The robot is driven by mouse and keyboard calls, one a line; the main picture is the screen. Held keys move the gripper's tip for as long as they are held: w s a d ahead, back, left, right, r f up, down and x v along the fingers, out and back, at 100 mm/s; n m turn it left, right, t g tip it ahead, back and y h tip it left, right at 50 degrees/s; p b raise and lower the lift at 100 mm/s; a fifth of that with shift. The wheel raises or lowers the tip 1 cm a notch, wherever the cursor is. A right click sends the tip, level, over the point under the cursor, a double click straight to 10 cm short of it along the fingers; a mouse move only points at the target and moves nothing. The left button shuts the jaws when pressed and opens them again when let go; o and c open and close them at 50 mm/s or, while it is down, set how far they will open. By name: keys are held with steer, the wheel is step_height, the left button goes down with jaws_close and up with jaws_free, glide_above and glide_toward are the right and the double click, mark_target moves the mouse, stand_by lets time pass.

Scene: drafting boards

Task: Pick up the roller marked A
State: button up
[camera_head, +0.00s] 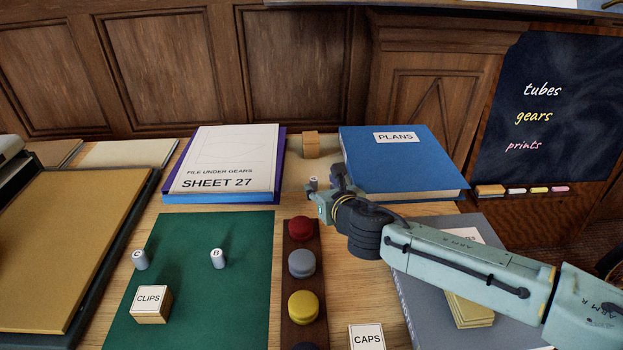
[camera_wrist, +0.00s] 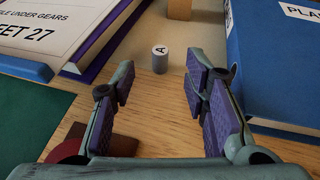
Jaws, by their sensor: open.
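My gripper (camera_wrist: 165,84) is open and empty. Its two purple-padded fingers lie on the near side of the roller, apart from it, with the roller ahead of the gap between them. In the head view my gripper (camera_head: 328,190) is near the blue book's left edge.
The blue PLANS book (camera_head: 405,165) stands close right of the roller, and the SHEET 27 stack (camera_head: 225,165) lies left. A wooden block (camera_head: 311,145) is behind. Rollers C (camera_head: 140,259) and B (camera_head: 217,258) stand on the green mat (camera_head: 215,310). Coloured knobs (camera_head: 301,262) line a dark strip.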

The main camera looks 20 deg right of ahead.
mark_target(314, 181)
steer(key=p+x, duration=0.2)
steer(key=x, duration=0.5)
steer(key=shift+w+f, duration=0.25)
steer(key=shift+w, duration=0.05)
jaws_close()
stand_by(0.4)
